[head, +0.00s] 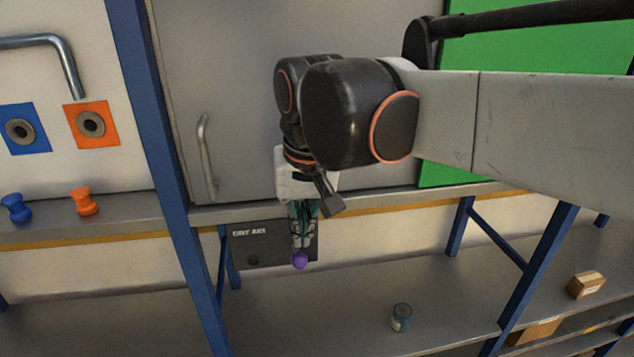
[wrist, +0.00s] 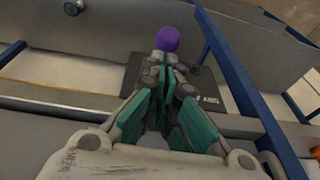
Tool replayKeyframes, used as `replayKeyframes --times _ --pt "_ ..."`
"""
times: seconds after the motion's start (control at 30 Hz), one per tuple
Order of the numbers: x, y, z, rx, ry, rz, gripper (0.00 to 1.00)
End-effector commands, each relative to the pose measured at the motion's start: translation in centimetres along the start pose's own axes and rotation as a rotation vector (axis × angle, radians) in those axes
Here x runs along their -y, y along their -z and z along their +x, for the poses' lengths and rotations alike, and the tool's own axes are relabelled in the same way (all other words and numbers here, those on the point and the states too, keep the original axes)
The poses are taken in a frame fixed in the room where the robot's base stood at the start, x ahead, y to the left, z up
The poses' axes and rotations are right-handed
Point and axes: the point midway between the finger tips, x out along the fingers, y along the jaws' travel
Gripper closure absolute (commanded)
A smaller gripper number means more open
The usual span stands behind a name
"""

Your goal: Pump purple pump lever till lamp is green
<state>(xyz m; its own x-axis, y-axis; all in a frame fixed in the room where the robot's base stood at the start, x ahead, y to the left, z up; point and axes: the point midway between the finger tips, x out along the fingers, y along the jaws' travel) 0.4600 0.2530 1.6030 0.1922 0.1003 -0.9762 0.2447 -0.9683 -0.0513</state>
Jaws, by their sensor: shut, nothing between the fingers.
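A purple round knob (head: 300,260), which appears to be the end of the pump lever, shows just below my fingertips in the head view. In the wrist view the purple knob (wrist: 167,39) is just beyond the fingertips. My gripper (head: 302,240) points down, with its fingers closed together and nothing between them; it also shows in the wrist view (wrist: 168,68). I cannot tell whether the fingertips touch the knob. The rest of the lever is hidden. I see no lit lamp in either view.
A dark box with white lettering (head: 250,246) is behind my gripper, under the upper shelf. A can (head: 401,317) and a small carton (head: 586,285) are to the right. A blue post (head: 160,140) is to the left. The lower shelf between is mostly clear.

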Motion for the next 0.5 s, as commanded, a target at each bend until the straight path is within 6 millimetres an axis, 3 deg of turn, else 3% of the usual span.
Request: replayKeyframes --times 0.13,0.5 --pt "0.14 -0.47 1.13 0.000 0.000 -0.001 1.00" --pt "0.17 -0.56 1.26 0.000 0.000 0.000 1.00"
